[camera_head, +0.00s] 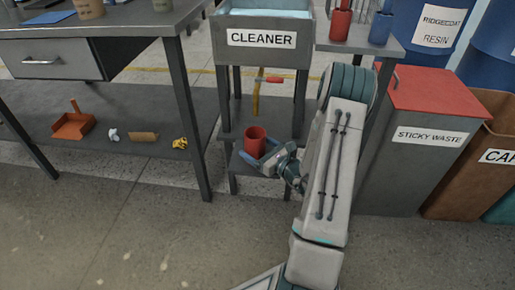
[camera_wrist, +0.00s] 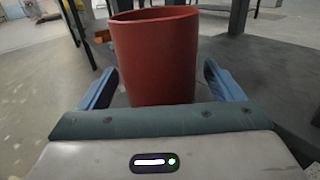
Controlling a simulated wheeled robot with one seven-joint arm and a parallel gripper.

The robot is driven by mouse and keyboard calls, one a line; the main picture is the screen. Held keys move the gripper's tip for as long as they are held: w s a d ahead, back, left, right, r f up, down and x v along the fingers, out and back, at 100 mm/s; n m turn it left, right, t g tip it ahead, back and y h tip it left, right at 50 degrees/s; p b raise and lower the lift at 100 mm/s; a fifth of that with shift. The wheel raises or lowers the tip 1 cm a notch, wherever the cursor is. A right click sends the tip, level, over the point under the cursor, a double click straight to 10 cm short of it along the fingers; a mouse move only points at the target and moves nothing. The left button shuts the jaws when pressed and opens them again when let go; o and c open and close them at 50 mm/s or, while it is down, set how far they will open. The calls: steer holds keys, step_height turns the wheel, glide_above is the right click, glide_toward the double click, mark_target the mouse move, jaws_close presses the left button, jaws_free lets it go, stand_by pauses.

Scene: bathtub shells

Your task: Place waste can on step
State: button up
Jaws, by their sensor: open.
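The red waste can (camera_head: 255,141) stands upright at the low grey step (camera_head: 232,160) under the stand labelled CLEANER. It also fills the middle of the wrist view (camera_wrist: 155,55). My gripper (camera_head: 258,154) is open, with one blue finger on each side of the can. In the wrist view a gap shows between the can and each finger of my gripper (camera_wrist: 160,82). The can's base is hidden by my gripper, so its exact contact with the step cannot be told.
The CLEANER stand (camera_head: 262,53) rises behind the can, with a red-and-yellow tool (camera_head: 257,95) hanging there. A workbench (camera_head: 195,70) is at left, with an orange dustpan (camera_head: 73,126) on its lower shelf. A STICKY WASTE bin (camera_head: 385,170) is at right. Floor in front is clear.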

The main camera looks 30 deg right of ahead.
steer(key=p+v, duration=0.3)
steer(key=v, duration=0.8)
steer(key=s+a+r+n+g+y, duration=0.3)
steer(key=a+r+n+g, duration=0.2)
steer(key=a+n+g, duration=0.4)
steer(key=s+a+r+n+g+y, duration=0.35)
steer(key=a+r+n+g, duration=0.2)
steer(key=a+n, duration=0.4)
steer(key=s+a+r+n+g+h, duration=0.2)
steer(key=s+a+n+g+h, duration=0.25)
steer(key=s+n+h, duration=0.2)
steer(key=d+r+n+t+h, duration=0.1)
steer(key=n+h, duration=0.1)
steer(key=s+r+n+t+h, duration=0.1)
steer(key=r+n+h, duration=0.1)
steer(key=d+r+n+t+h, duration=0.1)
steer(key=n+h, duration=0.1)
steer(key=n, duration=0.1)
steer(key=shift+s+d+r, duration=0.25)
steer(key=shift+d+r, duration=0.1)
steer(key=shift+r, duration=0.05)
steer(key=shift+d, duration=0.1)
